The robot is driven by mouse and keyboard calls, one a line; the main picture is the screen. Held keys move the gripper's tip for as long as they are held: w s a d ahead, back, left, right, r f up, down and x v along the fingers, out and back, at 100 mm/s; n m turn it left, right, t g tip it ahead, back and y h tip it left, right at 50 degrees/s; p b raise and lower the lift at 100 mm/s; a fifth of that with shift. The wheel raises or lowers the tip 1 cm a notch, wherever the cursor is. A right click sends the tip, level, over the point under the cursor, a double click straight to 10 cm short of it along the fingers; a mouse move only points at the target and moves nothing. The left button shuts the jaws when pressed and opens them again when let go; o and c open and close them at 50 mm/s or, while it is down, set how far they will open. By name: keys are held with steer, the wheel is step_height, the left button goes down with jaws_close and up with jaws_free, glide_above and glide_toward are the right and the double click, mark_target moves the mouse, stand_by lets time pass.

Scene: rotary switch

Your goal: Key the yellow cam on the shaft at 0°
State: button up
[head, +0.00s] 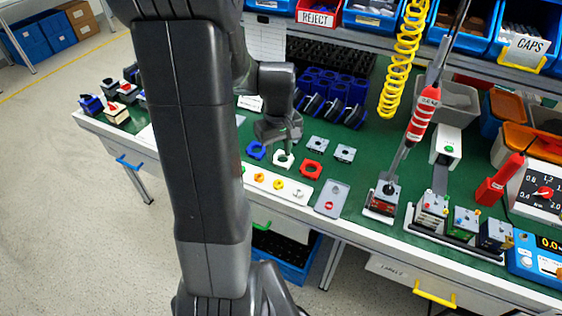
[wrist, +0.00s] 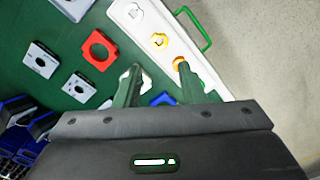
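My gripper (head: 285,142) hangs over the green bench mat in the head view. In the wrist view its two fingers are spread apart, with nothing between the fingertips (wrist: 156,72). The left finger is beside a white ring part, and the right fingertip is by an orange-yellow piece (wrist: 181,62) on the white tray. A yellow cam-like piece (wrist: 159,40) sits farther up that tray, apart from the fingers. The white tray (head: 246,178) with its small coloured pieces lies along the bench's front edge. I cannot pick out the shaft with certainty.
A red square ring (head: 311,169), a blue ring (head: 256,150) and a white ring (head: 283,159) lie behind the tray. Two grey plates (head: 344,153) lie farther back. A grey fixture (head: 383,200) stands to the right under a hanging red screwdriver (head: 422,114).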

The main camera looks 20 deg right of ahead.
glide_above(278, 180)
steer(key=s, duration=0.2)
step_height(278, 180, down, 8)
steer(key=shift+a+f, duration=0.1)
steer(key=shift+f, duration=0.05)
steer(key=shift+w+a+f+p, duration=0.1)
steer(key=shift+w+f+p, duration=0.1)
steer(key=shift+f, duration=1.2)
steer(key=shift+w+f+p, duration=0.15)
steer(key=shift+f+p, duration=0.05)
steer(key=shift+f, duration=1.15)
steer(key=c, duration=0.6)
